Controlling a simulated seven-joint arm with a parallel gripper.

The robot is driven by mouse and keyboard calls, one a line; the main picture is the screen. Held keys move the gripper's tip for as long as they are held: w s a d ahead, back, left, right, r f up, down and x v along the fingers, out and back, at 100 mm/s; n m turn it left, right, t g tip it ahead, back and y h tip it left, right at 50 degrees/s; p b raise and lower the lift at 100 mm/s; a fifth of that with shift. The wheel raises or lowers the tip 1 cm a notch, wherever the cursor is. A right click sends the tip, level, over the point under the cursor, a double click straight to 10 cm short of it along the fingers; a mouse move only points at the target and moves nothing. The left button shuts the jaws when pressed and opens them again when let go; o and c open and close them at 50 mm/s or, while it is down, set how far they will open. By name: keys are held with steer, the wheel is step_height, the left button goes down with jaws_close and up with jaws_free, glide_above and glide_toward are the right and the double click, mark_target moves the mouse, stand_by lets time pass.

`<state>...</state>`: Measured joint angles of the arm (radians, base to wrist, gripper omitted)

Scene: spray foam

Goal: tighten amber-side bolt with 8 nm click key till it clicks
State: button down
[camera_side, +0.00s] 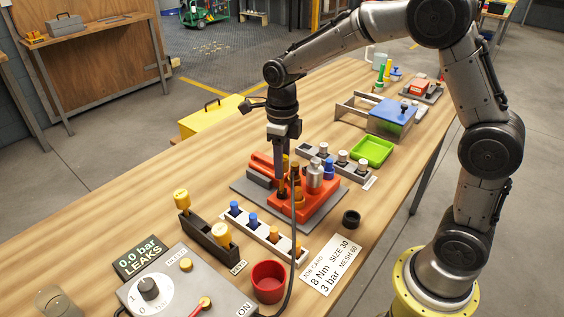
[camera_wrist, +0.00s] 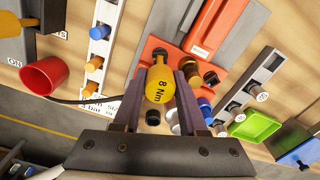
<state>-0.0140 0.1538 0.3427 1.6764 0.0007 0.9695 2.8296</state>
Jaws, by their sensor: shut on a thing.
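The yellow 8 Nm click key (camera_wrist: 159,90) is between the fingers of my gripper (camera_wrist: 160,78) in the wrist view, its lettered head facing the camera. In the side view my gripper (camera_side: 283,180) is down over the orange-red fixture (camera_side: 322,195), at its left part. The key's lower end points at the fixture, and the bolt under it is hidden, so I cannot tell whether they are engaged. An amber part (camera_side: 299,198) stands on the fixture just right of my gripper. A silver cylinder (camera_side: 315,174) stands farther right.
The black key rack (camera_side: 205,238) holds two yellow keys. A white strip (camera_side: 263,233) holds blue and amber pieces. A red cup (camera_side: 268,280), black ring (camera_side: 351,218), job card (camera_side: 330,263) and "0.0 bar LEAKS" display (camera_side: 140,256) surround the fixture. A hose runs close beside my gripper.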

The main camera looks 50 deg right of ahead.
steer(key=shift+m, duration=0.6)
steer(key=shift+r, duration=0.1)
steer(key=shift+r, duration=1.65)
steer(key=n, duration=0.4)
steer(key=shift+n, duration=0.4)
steer(key=n, duration=0.4)
steer(key=shift+n, duration=0.4)
steer(key=n, duration=0.3)
steer(key=shift+n, duration=0.3)
steer(key=n, duration=0.4)
steer(key=shift+n, duration=0.4)
